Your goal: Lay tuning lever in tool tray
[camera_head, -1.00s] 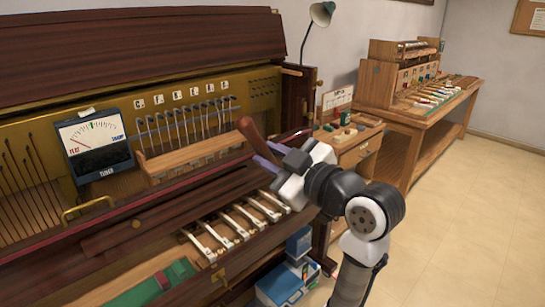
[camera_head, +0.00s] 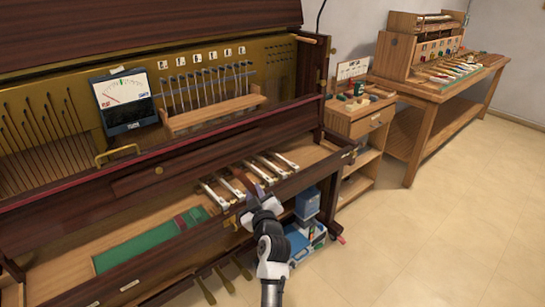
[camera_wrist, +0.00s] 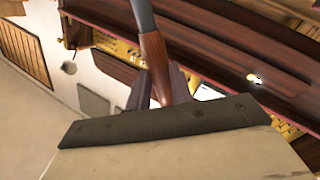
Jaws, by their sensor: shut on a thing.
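The tuning lever (camera_wrist: 154,52) has a reddish-brown wooden handle and a grey metal shaft in the wrist view. My gripper (camera_wrist: 158,88) is shut on the handle, with a dark finger on each side. The shaft runs up out of the picture. In the head view my gripper (camera_head: 258,195) is over the front edge of the piano's key bed, beside the white keys. The lever is small and hard to make out there. I cannot tell for sure which thing is the tool tray.
Several white keys (camera_head: 215,196) lie on the key bed, with green felt (camera_head: 150,247) to their left. A tuner meter (camera_head: 125,101) stands at the back left. A small wooden cabinet (camera_head: 362,125) and a workbench (camera_head: 440,95) stand right. A blue box (camera_head: 305,238) sits below.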

